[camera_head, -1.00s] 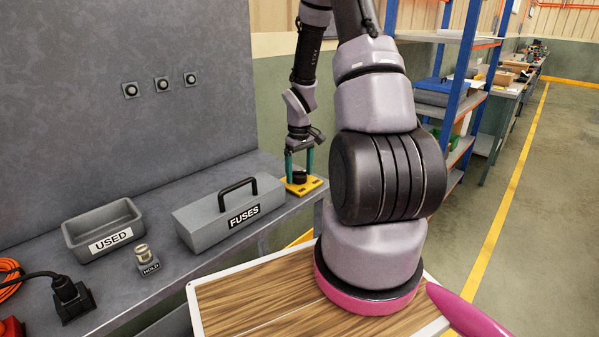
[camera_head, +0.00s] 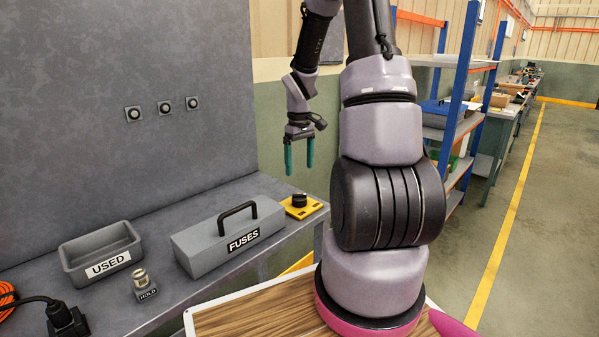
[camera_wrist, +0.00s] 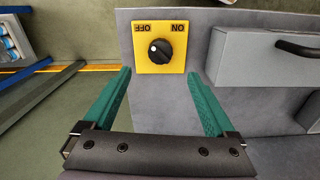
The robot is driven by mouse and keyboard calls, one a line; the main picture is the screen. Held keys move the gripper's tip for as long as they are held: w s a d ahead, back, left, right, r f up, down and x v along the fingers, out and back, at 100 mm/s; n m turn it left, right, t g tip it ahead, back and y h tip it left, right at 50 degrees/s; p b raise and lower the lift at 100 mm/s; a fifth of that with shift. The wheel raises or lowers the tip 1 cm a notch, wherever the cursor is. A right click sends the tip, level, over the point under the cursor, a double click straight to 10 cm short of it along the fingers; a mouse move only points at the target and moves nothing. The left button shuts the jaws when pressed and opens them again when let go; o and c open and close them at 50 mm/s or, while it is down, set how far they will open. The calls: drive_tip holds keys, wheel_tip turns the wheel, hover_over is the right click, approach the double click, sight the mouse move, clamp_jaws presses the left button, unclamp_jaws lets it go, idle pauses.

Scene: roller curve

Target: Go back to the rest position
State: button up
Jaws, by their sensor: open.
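My gripper (camera_head: 299,158) is open and empty, raised above the right end of the grey bench in the head view. Its two green fingers point down. Below it, apart from the fingers, a yellow switch plate with a black knob (camera_head: 300,202) sits on the bench corner. In the wrist view the gripper's fingers (camera_wrist: 158,85) are spread wide, and the yellow switch (camera_wrist: 160,47) lies beyond them, marked ON and OFF. The knob's white mark points up and to the left in that view, toward OFF.
The grey FUSES box (camera_head: 229,237) with its black handle, the HOLD fuse holder (camera_head: 142,284) and the grey USED tray (camera_head: 101,257) stand on the bench (camera_head: 172,215). A blue-framed shelf (camera_head: 461,85) stands behind my arm at right. The air around the gripper is clear.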

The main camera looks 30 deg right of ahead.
idle(0.4)
drive_tip(key=s+a+r+m+t, duration=0.2)
drive_tip(key=s+a+r, duration=0.15)
drive_tip(key=r, duration=0.55)
drive_tip(key=s+a+r+m+t, duration=0.1)
drive_tip(key=s+a+r+m, duration=0.2)
drive_tip(key=r, duration=0.6)
drive_tip(key=s+a+r+m+t+y, duration=0.1)
drive_tip(key=s+a+r+t, duration=0.1)
drive_tip(key=s, duration=0.4)
drive_tip(key=s+a+r+m+t+y, duration=0.1)
drive_tip(key=s+a+r+t, duration=0.1)
drive_tip(key=s+a+r, duration=0.3)
drive_tip(key=shift+s+r, duration=0.95)
drive_tip(key=shift+s, duration=0.15)
drive_tip(key=shift+d, duration=0.1)
